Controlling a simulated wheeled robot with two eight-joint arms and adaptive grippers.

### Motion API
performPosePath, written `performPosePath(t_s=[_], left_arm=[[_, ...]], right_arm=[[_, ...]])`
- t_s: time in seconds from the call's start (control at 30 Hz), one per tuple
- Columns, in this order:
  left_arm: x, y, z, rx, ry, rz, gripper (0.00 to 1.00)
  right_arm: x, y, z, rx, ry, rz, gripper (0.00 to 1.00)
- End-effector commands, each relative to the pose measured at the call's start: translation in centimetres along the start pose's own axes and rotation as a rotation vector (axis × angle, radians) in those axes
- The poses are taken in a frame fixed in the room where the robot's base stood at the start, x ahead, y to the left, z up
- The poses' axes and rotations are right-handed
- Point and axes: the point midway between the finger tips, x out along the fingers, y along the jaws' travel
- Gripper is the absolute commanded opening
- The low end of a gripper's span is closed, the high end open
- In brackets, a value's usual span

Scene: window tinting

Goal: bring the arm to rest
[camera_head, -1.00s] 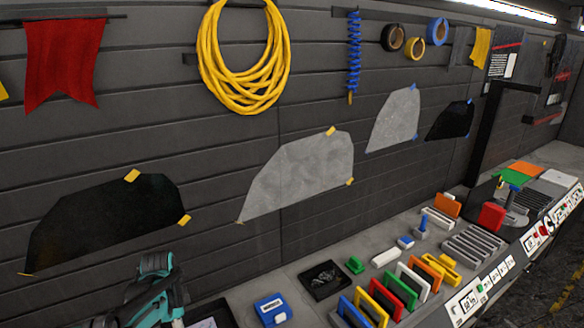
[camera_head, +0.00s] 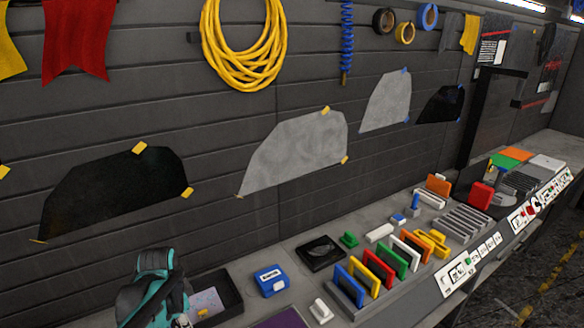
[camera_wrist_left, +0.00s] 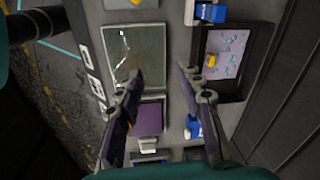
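My left arm (camera_head: 155,290) comes in at the lower left of the head view, teal and black, over the near end of the bench; its fingers cannot be made out there. In the left wrist view my left gripper (camera_wrist_left: 160,76) has its two dark fingers spread apart, with nothing held between them. It is above the bench, with a purple sheet (camera_wrist_left: 150,118) and a glassy grey-green panel (camera_wrist_left: 135,42) below. My right gripper is in neither view.
A black tray (camera_head: 234,302) with a pale sheet lies beside my left arm. A blue box (camera_head: 271,281), black pad (camera_head: 320,252) and rack (camera_head: 345,302) of coloured cards stand along the bench. Film pieces (camera_head: 110,190) are taped on the wall.

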Motion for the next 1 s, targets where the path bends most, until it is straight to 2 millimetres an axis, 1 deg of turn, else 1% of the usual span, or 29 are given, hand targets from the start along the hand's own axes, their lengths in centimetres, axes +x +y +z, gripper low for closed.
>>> performPosePath(t_s=[0.03, 0.17, 0.27, 0.37, 0.5, 0.6, 0.7, 0.8, 1.0], left_arm=[[0.4, 0.9, -0.1, -0.026, 0.011, -0.015, 0.37], [0.4, 3.0, -0.1, -0.122, 0.049, -0.061, 0.37], [0.8, 5.4, -0.1, -0.223, 0.096, -0.103, 0.37], [1.8, 8.3, 0.2, -0.348, 0.165, -0.146, 0.37], [3.6, 12.2, 0.8, -0.527, 0.278, -0.185, 0.37], [5.1, 14.5, 1.2, -0.639, 0.358, -0.196, 0.37], [6.4, 16.1, 1.6, -0.726, 0.422, -0.195, 0.37], [7.1, 17.1, 1.8, -0.785, 0.465, -0.191, 0.37], [7.3, 17.5, 1.8, -0.82, 0.491, -0.187, 0.37]], right_arm=[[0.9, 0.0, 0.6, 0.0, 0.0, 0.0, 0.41], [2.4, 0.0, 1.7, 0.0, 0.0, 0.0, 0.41], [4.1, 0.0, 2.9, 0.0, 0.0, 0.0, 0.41], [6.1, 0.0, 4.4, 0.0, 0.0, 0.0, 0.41], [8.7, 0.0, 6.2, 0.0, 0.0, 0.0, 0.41], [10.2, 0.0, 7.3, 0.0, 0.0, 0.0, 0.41], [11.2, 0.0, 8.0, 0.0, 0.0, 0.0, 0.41], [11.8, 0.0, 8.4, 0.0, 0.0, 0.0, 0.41], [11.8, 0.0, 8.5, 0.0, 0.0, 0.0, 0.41]])
